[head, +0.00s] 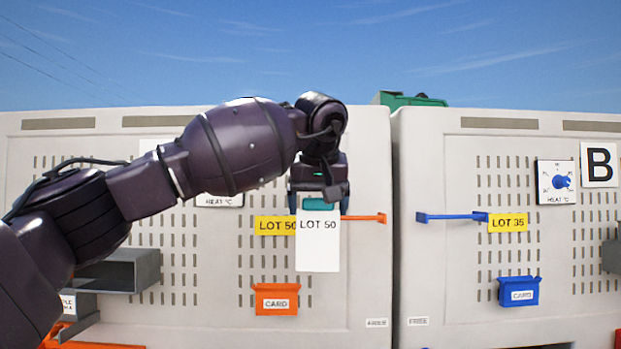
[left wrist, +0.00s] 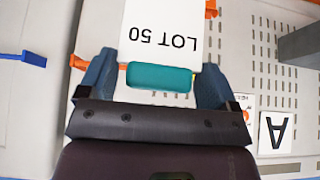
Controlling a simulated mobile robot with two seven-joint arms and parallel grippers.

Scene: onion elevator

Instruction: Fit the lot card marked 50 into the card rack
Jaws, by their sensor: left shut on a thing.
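The lot card marked 50 (head: 318,247) is white with a teal top grip. My left gripper (head: 320,198) is shut on that grip, and the card hangs upright below it. In the left wrist view the card (left wrist: 165,30) appears upside down, with its teal grip (left wrist: 160,77) between the two fingers. An orange rack marked CARD (head: 276,299) is on the left panel, below and left of the held card. A yellow LOT 50 sign (head: 274,226) is partly covered by the card. My right gripper is not in view.
A blue rack marked CARD (head: 519,291) and a yellow LOT 35 sign (head: 508,223) are on the right panel. An orange handle (head: 366,218) sticks out right of the card, and a blue handle (head: 451,217) is farther right. A grey chute (head: 121,271) stands at left.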

